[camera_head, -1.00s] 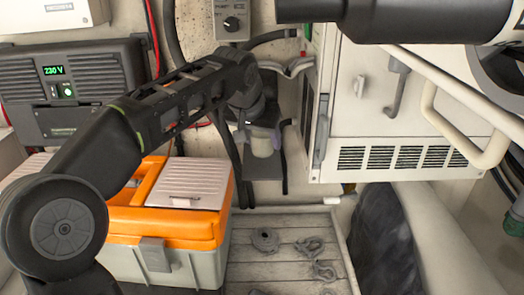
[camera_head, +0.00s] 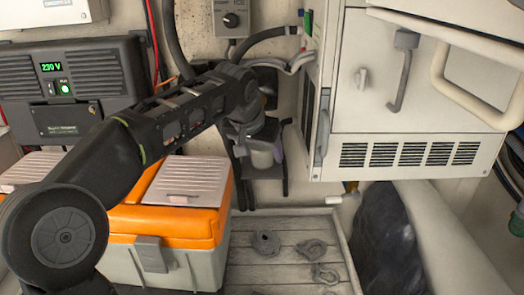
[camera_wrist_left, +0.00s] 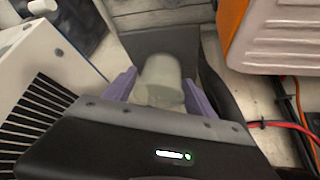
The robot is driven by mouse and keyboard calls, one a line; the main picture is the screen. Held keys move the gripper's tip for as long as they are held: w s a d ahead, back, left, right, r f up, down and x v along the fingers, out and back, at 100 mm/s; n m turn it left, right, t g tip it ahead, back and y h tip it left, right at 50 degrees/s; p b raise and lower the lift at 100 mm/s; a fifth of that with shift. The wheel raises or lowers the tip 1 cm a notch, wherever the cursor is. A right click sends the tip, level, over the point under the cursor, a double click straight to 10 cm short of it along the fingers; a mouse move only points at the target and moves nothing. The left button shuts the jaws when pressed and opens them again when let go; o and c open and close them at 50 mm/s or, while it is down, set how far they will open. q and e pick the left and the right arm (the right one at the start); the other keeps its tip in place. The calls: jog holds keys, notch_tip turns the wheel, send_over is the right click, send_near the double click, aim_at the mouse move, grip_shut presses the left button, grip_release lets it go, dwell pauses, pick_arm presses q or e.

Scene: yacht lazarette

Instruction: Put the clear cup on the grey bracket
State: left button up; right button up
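The clear cup (camera_head: 262,158), pale and greenish, is upright between the purple fingers of my left gripper (camera_head: 264,150). The left wrist view shows the cup (camera_wrist_left: 163,80) with a finger on each side, and the gripper (camera_wrist_left: 161,92) looks shut on it. The grey bracket (camera_head: 267,173) is a dark plate on the back wall, directly below the cup. It also shows in the left wrist view (camera_wrist_left: 158,42). The cup's base is very low over the bracket or touching it; I cannot tell which. My right gripper is not in view.
A white cabinet with a vent grille (camera_head: 410,155) stands close right of the bracket. An orange and grey toolbox (camera_head: 170,225) is at the lower left. Hoses and cables run down the wall.

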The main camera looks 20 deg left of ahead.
pick_arm(q)
jog(key=shift+o, duration=1)
jog(key=shift+r, duration=0.1)
jog(key=shift+r, duration=0.25)
jog(key=v, duration=1.1)
jog(key=shift+s+r+b, duration=0.3)
jog(key=shift+b, duration=0.05)
jog(key=shift+c, duration=0.5)
